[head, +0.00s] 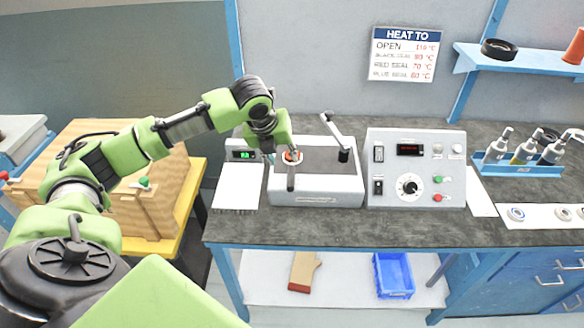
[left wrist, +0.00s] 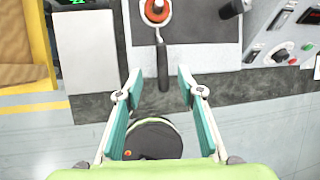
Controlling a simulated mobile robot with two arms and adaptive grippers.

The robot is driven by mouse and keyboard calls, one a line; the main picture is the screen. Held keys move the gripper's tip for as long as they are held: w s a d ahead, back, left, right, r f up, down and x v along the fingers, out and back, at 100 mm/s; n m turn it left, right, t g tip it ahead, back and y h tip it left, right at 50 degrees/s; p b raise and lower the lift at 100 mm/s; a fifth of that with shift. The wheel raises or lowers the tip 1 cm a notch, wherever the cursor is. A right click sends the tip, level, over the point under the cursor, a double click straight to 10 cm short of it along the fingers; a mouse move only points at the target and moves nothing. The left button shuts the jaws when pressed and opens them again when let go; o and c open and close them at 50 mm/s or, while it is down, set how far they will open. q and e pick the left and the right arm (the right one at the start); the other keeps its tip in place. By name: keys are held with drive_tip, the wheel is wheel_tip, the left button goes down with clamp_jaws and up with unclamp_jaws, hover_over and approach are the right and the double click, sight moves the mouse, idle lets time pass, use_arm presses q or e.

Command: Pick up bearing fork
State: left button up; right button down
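The bearing fork (head: 291,178) has a dark straight handle. It lies on top of the white heater box (head: 318,197), its handle pointing to the front edge. My right gripper is not in view.
A lever (head: 335,133) stands at the heater's right, beside a control panel box (head: 415,185). A blue rack of bottles (head: 520,168) stands right. Below are a blue bin (head: 393,277) and a wooden piece (head: 302,272).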

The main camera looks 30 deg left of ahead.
sight(291, 170)
use_arm(q)
drive_tip(key=x, duration=0.4)
drive_tip(key=shift+w+f, duration=0.15)
drive_tip(key=shift+f, duration=0.15)
drive_tip(key=shift+w+f+p, duration=0.1)
drive_tip(key=shift+f+p, duration=0.1)
drive_tip(key=shift+p, duration=0.2)
drive_tip(key=p+x, duration=0.1)
drive_tip(key=x, duration=0.4)
drive_tip(key=shift+d, duration=0.1)
drive_tip(key=shift+r, duration=0.1)
drive_tip(key=c, duration=0.8)
drive_tip(key=shift+r, duration=0.1)
clamp_jaws()
